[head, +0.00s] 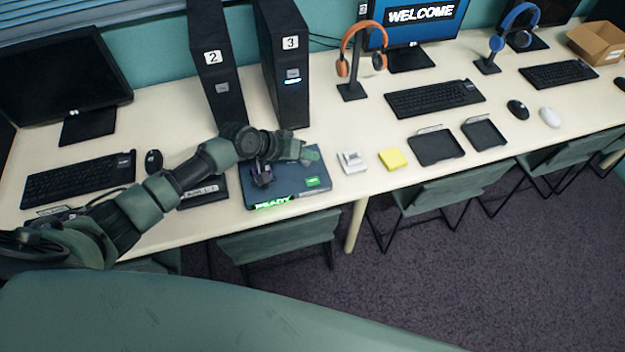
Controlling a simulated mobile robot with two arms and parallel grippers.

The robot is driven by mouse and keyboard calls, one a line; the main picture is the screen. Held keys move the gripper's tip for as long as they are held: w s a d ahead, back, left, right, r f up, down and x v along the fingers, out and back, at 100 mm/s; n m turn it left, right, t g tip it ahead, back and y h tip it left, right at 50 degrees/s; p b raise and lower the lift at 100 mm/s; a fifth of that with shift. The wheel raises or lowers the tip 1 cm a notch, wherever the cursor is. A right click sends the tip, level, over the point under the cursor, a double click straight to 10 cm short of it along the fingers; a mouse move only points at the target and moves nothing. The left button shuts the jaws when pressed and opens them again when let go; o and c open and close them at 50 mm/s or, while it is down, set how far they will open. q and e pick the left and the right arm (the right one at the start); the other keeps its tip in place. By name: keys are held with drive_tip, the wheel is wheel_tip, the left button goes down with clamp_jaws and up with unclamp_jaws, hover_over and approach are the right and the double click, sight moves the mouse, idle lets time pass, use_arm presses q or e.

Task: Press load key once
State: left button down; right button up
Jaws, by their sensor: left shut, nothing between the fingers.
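A flat dark blue device (290,188) lies on the table near its front edge. Its front shows a lit green READY display (272,202). A small bright green key or label (313,182) sits at the right of its top; its lettering is too small to read, so I cannot tell whether it is the load key. My left arm reaches in from the left over the device. My left gripper (262,180) is shut and empty, over the left part of the device, to the left of the green patch. The arm hides the device's back part. My right gripper is not in view.
Black towers marked 2 (217,75) and 3 (285,70) stand behind the device. A small white item (351,161), a yellow pad (392,159) and black trays (436,147) lie to its right. Green chairs (280,238) stand along the table's front edge.

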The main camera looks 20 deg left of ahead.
sight(310, 182)
use_arm(q)
wheel_tip(310, 182, down, 8)
drive_tip(key=b, duration=0.7)
drive_tip(key=shift+f, duration=0.2)
drive_tip(key=shift+f+b, duration=0.25)
drive_tip(key=shift+b, duration=0.15)
idle(0.7)
idle(0.5)
drive_tip(key=shift+f, duration=0.35)
